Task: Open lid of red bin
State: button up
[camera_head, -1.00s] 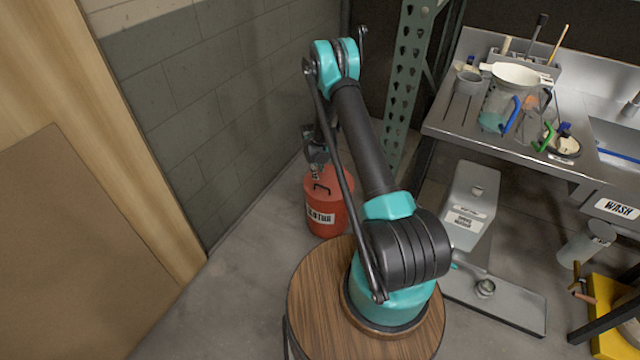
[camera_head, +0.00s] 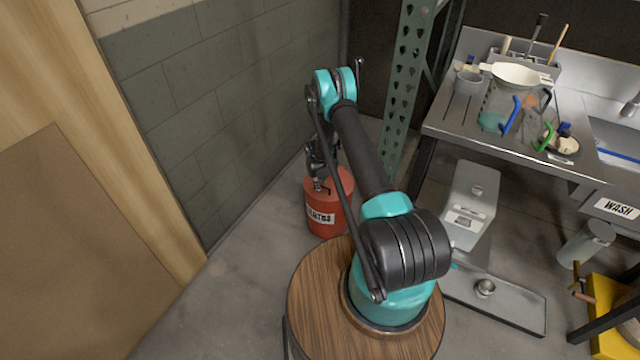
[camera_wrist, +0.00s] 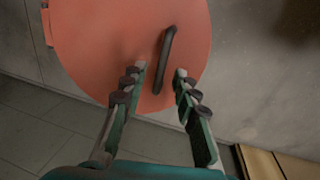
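The red bin (camera_head: 325,222) stands on the floor by the grey block wall, with a white label on its side. Its round lid (camera_wrist: 110,40) is on and flat in the wrist view, with a dark bar handle (camera_wrist: 164,60) across it. My gripper (camera_wrist: 160,70) is open over the lid. Its two fingertips are apart on either side of the handle's lower end, with a gap to each side. Whether the fingertips touch the lid I cannot tell. In the head view my gripper (camera_head: 319,185) hangs at the bin's top and hides part of it.
A grey block wall (camera_head: 230,110) is close on the left of the bin. A green perforated post (camera_head: 404,90) stands to its right. A steel sink table (camera_head: 450,122) and a grey floor-standing unit (camera_head: 472,205) are further right. Open floor (camera_head: 240,290) lies in front of the bin.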

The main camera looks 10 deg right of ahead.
grip_shut()
jog(key=shift+r, duration=0.15)
